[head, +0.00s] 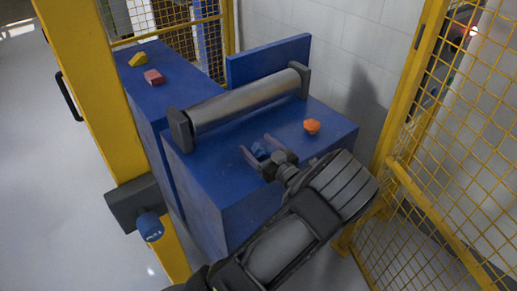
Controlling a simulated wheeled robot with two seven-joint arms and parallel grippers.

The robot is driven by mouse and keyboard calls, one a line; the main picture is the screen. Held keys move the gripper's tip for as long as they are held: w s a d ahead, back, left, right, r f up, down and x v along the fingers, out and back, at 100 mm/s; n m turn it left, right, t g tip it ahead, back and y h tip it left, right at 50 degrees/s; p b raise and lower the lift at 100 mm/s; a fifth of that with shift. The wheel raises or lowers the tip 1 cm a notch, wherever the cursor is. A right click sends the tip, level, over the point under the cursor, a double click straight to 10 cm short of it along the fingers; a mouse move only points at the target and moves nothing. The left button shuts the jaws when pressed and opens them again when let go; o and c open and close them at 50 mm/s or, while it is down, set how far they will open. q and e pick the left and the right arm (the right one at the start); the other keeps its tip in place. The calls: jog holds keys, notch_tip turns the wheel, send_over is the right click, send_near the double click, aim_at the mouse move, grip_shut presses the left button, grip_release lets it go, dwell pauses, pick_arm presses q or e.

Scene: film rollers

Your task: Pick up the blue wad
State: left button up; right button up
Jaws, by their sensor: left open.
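The blue wad (259,151) is a small crumpled lump on the blue machine top (215,185), in front of the metal roller. My left gripper (254,143) is open, with one finger on each side of the wad. I cannot tell whether the fingers touch it. The wad's near side is partly hidden by the gripper. My right gripper is out of view.
A metal roller (245,101) between dark end brackets stands behind the wad. An orange wad (312,126) lies to the right. A red block (153,77) and a yellow wad (138,59) lie beyond the roller. Yellow mesh fencing (440,190) stands right.

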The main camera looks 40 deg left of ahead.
pick_arm(q)
jog(key=shift+c, duration=0.5)
jog(key=c, duration=1.2)
